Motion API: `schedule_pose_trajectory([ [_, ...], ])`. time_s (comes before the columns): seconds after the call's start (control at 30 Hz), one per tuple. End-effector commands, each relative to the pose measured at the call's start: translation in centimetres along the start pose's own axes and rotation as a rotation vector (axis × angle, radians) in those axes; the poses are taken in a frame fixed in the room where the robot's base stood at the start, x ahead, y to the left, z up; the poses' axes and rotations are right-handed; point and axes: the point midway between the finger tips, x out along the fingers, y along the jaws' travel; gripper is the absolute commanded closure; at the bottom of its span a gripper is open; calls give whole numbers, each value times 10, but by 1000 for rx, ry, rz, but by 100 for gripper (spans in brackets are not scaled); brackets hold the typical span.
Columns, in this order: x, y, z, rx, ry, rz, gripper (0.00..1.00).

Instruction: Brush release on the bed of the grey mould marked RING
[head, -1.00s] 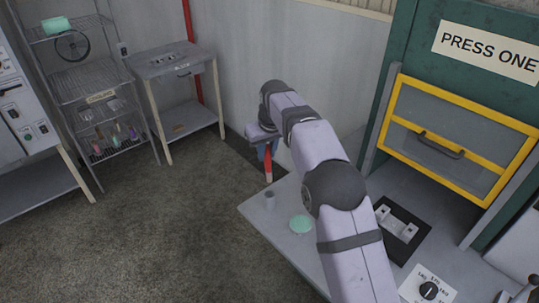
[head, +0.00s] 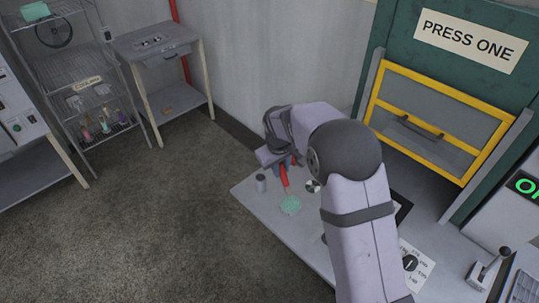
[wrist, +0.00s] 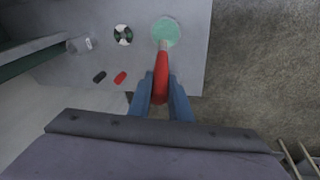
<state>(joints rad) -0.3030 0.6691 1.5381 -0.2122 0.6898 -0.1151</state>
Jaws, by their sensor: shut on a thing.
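My gripper (head: 284,160) is shut on a red-handled brush (head: 284,178); in the wrist view the brush (wrist: 161,75) stands between the blue fingers (wrist: 160,100). Its pale tip overlaps a round pale green disc (head: 290,205) on the grey bench; the disc also shows in the wrist view (wrist: 166,31). I cannot tell whether the tip touches it. A round black-and-white piece (head: 313,186) lies beside the disc, also in the wrist view (wrist: 123,35). No mould marked RING can be made out; my arm hides part of the bench.
A small grey cup (head: 261,184) stands near the bench's left edge. A black (wrist: 99,76) and a red piece (wrist: 120,77) lie on the bench. The press with a yellow-framed guard (head: 440,125) rises behind. Floor (head: 160,220) left of the bench is clear.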

Motion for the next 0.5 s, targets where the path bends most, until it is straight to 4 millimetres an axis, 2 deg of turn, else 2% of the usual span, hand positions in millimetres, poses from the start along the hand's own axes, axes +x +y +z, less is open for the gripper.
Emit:
schedule_pose_trajectory([
  [0.13, 1, 6, -6, 10, -25, 29, 100],
  [0.5, 1, 6, -8, 29, -69, 70, 100],
])
